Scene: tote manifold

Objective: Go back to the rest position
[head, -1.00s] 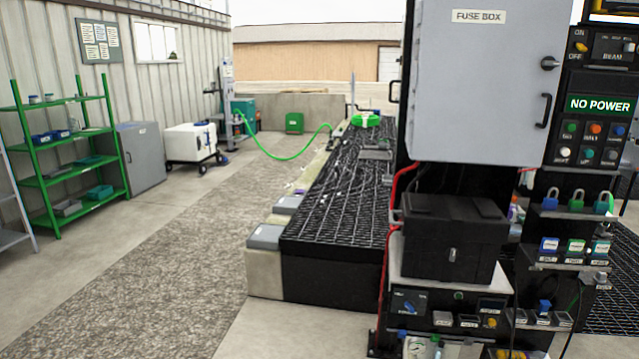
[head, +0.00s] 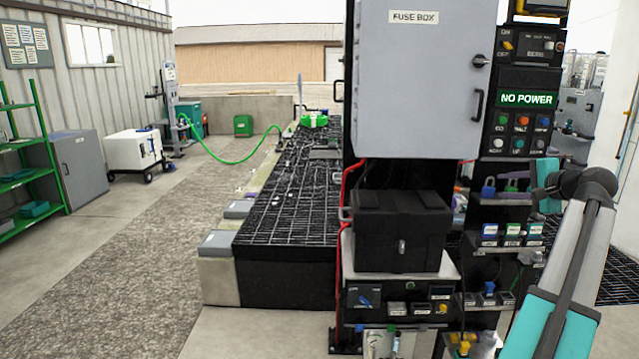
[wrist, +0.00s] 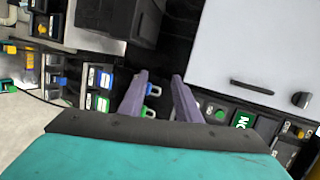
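My gripper (wrist: 160,75) shows in the wrist view with its two purple-grey fingers apart and nothing held between them. Behind the fingers are a blue padlock (wrist: 154,89) and a green padlock, part covered by the fingers.
A black box (head: 403,230) sits on a ledge under the fuse box. The padlock shelf (head: 485,203) and tag racks stand close to my arm. A black grated platform (head: 290,195) runs back at centre.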

